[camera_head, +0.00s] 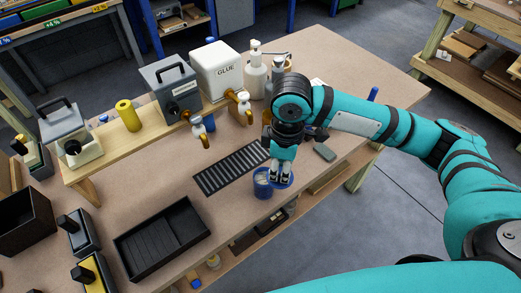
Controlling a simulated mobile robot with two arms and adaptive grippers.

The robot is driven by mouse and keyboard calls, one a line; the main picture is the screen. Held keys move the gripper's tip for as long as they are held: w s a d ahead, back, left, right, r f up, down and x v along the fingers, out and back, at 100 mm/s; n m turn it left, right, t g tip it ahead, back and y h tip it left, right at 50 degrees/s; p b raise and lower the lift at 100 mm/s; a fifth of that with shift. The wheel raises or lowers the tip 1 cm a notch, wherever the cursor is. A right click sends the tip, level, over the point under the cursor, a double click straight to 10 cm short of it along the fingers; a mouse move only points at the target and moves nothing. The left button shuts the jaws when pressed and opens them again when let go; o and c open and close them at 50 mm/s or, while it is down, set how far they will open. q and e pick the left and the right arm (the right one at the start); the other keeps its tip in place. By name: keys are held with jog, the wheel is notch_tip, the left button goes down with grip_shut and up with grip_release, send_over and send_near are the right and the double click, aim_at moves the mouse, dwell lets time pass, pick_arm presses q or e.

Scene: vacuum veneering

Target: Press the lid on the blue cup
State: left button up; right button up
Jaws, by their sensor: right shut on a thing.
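The blue cup (262,189) stands near the front edge of the wooden table, right of the dark slatted mat. Its top shows a paler inside on the left. My right gripper (280,174) points down just right of the cup. It is shut on a blue round piece, which looks like the lid (288,183). The lid is at the cup's upper right side and partly overlaps it in the view. I cannot tell whether the lid touches the cup. The fingers hide part of the lid. My left gripper is not in view.
A slatted mat (222,177) lies left of the cup, and a black tray (133,264) is farther left. A raised wooden shelf (155,121) holds a glue container (217,71) and other boxes. A grey flat item (324,152) lies to the right.

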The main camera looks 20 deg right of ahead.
aim_at(264, 168)
jog(key=n+p, duration=0.1)
jog(key=n, duration=0.2)
jog(key=w+n+p, duration=0.1)
jog(key=n, duration=0.1)
jog(key=w+a+n+p, duration=0.1)
jog(key=n, duration=0.2)
jog(key=shift+w+r+n, duration=0.2)
jog(key=shift+w+n, duration=0.05)
jog(key=shift+n, duration=0.05)
pick_arm(q)
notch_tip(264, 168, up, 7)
jog(key=p, duration=0.3)
pick_arm(e)
jog(key=shift+w+a+f+n+b, duration=0.3)
jog(key=shift+f+n+b, duration=0.55)
jog(key=shift+n, duration=0.9)
jog(key=shift+w+a+f+n+b, duration=0.2)
jog(key=shift+w+f+n+b, duration=0.45)
jog(key=shift+n, duration=1.05)
jog(key=shift+w+a+f+n+b, duration=0.2)
jog(key=shift+f+n+b, duration=0.6)
jog(key=shift+f+n, duration=0.7)
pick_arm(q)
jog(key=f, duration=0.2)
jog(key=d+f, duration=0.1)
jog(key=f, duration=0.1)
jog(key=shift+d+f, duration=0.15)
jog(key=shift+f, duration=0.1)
pick_arm(e)
jog(key=shift+r+n, duration=0.25)
